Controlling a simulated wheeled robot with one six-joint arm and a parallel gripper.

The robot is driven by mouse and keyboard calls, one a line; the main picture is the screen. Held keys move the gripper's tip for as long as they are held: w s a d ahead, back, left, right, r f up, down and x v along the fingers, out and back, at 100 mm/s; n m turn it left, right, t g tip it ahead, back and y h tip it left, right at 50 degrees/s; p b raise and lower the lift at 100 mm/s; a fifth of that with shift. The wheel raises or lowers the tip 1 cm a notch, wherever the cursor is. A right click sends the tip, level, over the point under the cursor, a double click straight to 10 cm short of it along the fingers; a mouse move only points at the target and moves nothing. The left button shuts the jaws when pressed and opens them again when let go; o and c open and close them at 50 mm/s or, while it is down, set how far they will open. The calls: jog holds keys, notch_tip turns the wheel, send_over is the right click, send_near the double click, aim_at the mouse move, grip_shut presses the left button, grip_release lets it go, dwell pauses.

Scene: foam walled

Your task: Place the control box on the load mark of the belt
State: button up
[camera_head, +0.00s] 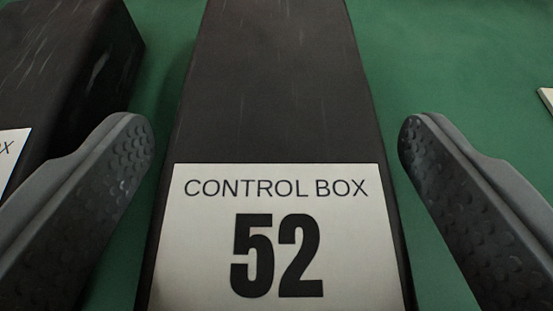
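A long black control box (275,90) fills the middle of the view. Its white label (345,235) reads "CONTROL BOX 52". My gripper (275,140) is open, with one grey, dimpled finger on each side of this box. Green surface shows between the right finger and the box, and a narrower strip shows on the left, so neither finger appears to touch it. The near end of the box runs out of the bottom of the view. The belt and its load mark are not in view.
A second black box (60,70) lies close on the left, with part of a white label ending in "OX". The left finger overlaps it in the picture; contact is unclear. The green surface (460,70) is clear at right, except a pale object (546,97) at the edge.

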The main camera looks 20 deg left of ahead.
jog(key=shift+s+d+r, duration=0.15)
jog(key=shift+s+r, duration=0.2)
jog(key=shift+s, duration=0.1)
jog(key=v, duration=1.1)
